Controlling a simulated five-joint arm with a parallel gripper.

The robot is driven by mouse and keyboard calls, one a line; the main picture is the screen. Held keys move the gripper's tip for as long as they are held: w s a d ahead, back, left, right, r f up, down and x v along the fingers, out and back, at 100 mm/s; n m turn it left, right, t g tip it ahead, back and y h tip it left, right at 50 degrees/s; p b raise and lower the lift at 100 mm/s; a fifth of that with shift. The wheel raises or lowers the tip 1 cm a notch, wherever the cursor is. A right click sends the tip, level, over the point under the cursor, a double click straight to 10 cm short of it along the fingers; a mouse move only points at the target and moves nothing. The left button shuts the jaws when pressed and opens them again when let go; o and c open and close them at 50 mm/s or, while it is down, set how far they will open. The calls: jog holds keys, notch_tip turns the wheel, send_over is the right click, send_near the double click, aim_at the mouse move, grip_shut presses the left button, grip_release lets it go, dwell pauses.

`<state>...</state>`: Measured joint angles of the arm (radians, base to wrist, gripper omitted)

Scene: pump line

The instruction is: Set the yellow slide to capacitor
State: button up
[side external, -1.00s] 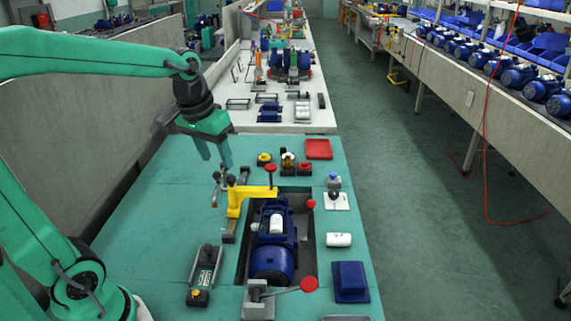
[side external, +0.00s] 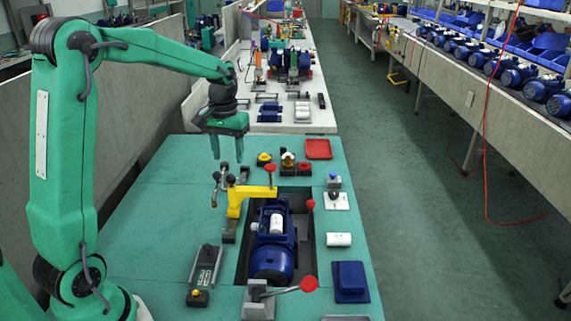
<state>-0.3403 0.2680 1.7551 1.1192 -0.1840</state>
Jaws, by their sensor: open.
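A dark slide unit (side external: 206,267) lies at the front left of the motor recess, with pale markings too small to read. Its yellow-topped knob (side external: 198,294) sits at the near end of the track. A separate yellow bracket arm (side external: 239,199) with a red knob reaches over the far end of the blue motor (side external: 272,258). A white cylinder (side external: 276,224) lies on the motor. My gripper (side external: 227,157) points down, open and empty, above the far left of the green table, well beyond the slide unit and touching nothing.
A red-knobbed lever (side external: 307,284) is at the near edge of the recess. A red tray (side external: 318,149), white cylinder (side external: 338,239) and blue block (side external: 350,281) lie right. The table's left side (side external: 145,235) is clear.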

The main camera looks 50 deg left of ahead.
aim_at(230, 175)
jog(key=shift+f, duration=0.1)
jog(key=shift+f, duration=3.85)
grip_shut()
